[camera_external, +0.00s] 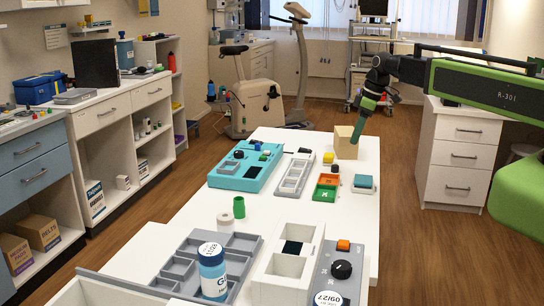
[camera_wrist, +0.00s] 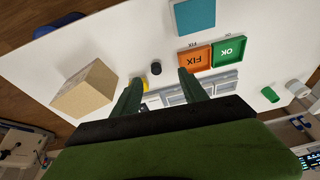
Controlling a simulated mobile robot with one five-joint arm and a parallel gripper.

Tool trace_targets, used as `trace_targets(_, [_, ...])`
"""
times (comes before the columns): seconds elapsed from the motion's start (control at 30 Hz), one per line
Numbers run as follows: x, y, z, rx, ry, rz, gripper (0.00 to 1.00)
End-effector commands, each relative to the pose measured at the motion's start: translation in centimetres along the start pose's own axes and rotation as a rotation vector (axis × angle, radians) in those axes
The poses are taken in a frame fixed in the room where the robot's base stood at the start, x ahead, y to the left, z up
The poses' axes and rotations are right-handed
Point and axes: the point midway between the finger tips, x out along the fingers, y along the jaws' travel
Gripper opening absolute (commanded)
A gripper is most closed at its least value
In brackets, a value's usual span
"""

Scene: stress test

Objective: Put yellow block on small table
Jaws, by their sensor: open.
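A small yellow block (camera_external: 328,157) lies on the long white table (camera_external: 285,222), left of a tan wooden block (camera_external: 346,146). In the wrist view a bit of yellow (camera_wrist: 138,83) shows beside the left finger, partly hidden by it; the tan block (camera_wrist: 84,90) is further left. My gripper (camera_external: 356,139) points down over the far end of the table, in front of the tan block. In the wrist view my gripper (camera_wrist: 160,80) is open, with nothing held between its fingers. I cannot tell which thing is the small table; a low teal-topped piece (camera_external: 363,183) stands near the trays.
Orange FIX (camera_wrist: 192,59) and green OK (camera_wrist: 228,50) trays lie near my right finger. A black knob-like thing (camera_wrist: 156,68) stands between the fingers. A turquoise panel (camera_external: 246,167), a grey slotted tray (camera_external: 294,174) and a blue bottle (camera_external: 212,272) crowd the table.

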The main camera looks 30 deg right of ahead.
Motion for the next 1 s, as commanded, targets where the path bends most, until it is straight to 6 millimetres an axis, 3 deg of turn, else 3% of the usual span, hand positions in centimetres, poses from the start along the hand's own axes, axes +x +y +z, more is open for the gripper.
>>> trace_targets(0.03, [-1.2,2.6,-2.7,-0.053,0.044,-0.001,0.51])
trace_targets(0.13, [-2.5,5.5,-5.0,-0.087,0.107,-0.002,0.51])
trace_targets(0.27, [-3.8,7.2,-4.4,-0.055,0.114,0.002,0.51])
trace_targets(0.43, [-3.1,7.2,-4.1,-0.053,0.113,0.003,0.51])
trace_targets(0.57, [-1.2,7.2,-4.1,-0.053,0.112,0.003,0.51])
trace_targets(1.0, [8.3,7.2,-5.1,-0.053,0.112,0.002,0.51])
